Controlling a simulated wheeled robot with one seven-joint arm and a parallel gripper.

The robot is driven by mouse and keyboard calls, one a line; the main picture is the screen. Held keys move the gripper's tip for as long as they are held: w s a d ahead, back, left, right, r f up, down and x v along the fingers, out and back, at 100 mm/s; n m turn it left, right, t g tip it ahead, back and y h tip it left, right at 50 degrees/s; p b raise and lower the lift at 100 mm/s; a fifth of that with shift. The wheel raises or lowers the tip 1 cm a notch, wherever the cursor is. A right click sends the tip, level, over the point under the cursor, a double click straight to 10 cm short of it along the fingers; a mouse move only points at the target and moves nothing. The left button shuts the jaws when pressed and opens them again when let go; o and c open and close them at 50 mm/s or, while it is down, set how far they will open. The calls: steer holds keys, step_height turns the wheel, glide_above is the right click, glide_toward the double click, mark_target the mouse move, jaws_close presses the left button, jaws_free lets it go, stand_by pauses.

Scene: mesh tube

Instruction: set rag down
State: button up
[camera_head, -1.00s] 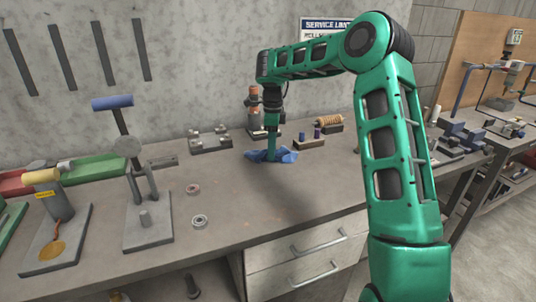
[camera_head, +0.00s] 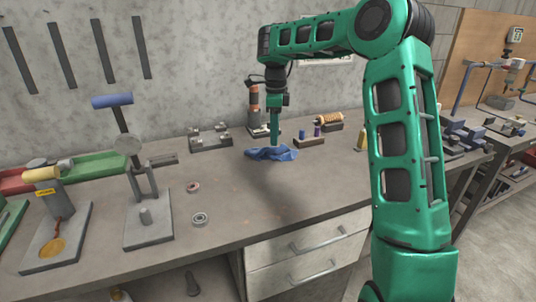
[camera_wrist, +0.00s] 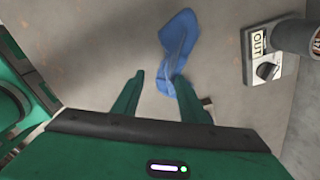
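The blue rag (camera_head: 280,154) lies crumpled on the grey workbench top (camera_head: 240,185), toward the back. In the wrist view the rag (camera_wrist: 178,42) is stretched out and flat on the bench, its near end close to the right finger. My gripper (camera_head: 274,143) points straight down just above the rag. In the wrist view my gripper (camera_wrist: 159,77) has its two green fingers spread apart, with bare bench showing between them. I cannot tell whether a fingertip still touches the rag.
Right of the rag stands a block with spools (camera_head: 310,141). Behind are a dark upright device (camera_head: 254,108) and a grey fixture (camera_head: 209,138). The bench front middle is clear.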

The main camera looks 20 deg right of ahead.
steer(key=r, duration=0.1)
steer(key=s+r, duration=0.1)
steer(key=r, duration=0.1)
steer(key=shift+s+a+r, duration=0.15)
steer(key=shift+s+r, duration=0.05)
steer(key=shift+w+f, duration=0.1)
steer(key=c, duration=0.8)
steer(key=shift+w+d+f+b, duration=0.15)
steer(key=shift+w+d+b, duration=0.05)
steer(key=shift+d+b, duration=0.2)
jaws_close()
steer(key=shift+w+d+f, duration=0.4)
steer(key=shift+d+f, duration=0.1)
steer(key=shift+f, duration=0.25)
steer(key=shift+w+d+f, duration=0.45)
steer(key=shift+d+f, duration=0.05)
steer(key=shift+f, duration=0.3)
steer(key=shift+w+d+f, duration=0.4)
steer(key=shift+d+f, duration=0.1)
steer(key=shift+f, duration=0.25)
steer(key=shift+f+p, duration=0.4)
steer(key=shift+f, duration=2.35)
